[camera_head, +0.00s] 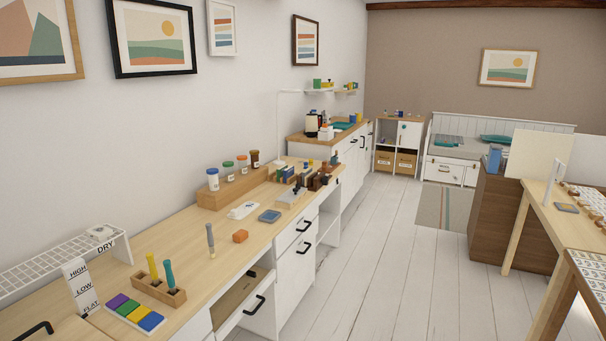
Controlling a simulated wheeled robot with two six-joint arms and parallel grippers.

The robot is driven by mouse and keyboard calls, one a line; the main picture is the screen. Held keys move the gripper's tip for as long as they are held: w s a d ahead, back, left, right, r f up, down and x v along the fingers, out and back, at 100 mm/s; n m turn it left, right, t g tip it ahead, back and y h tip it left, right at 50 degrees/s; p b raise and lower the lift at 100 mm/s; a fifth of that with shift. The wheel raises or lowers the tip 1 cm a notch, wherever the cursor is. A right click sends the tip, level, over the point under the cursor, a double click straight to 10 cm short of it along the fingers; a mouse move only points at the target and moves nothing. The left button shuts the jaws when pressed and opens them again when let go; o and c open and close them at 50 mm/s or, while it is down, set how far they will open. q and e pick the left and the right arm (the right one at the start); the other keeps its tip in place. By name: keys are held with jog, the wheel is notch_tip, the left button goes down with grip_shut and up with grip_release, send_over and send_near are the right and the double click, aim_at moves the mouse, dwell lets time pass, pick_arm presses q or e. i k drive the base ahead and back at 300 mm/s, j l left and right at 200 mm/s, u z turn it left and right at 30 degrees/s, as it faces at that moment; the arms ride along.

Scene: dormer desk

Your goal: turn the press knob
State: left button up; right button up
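Neither of my grippers shows in the head view. I cannot pick out a press knob for certain. A cluster of small items stands at the far end of the long wooden desk (190,245), among them a grey block-like item (291,198) and dark brown pieces (318,181). They are too small to tell whether one is a press with a knob.
A drawer (238,295) stands open below. White floorboards (375,270) are clear on the right.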

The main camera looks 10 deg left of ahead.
aim_at(324, 180)
jog(key=i+l+u, duration=0.1)
jog(key=i, duration=0.45)
jog(key=i+l+u, duration=0.15)
jog(key=i, duration=0.35)
jog(key=i+l+u, duration=0.1)
jog(key=i+l, duration=0.25)
jog(key=i, duration=0.15)
jog(key=i+l+u, duration=0.1)
jog(key=i+l, duration=0.2)
jog(key=i, duration=0.25)
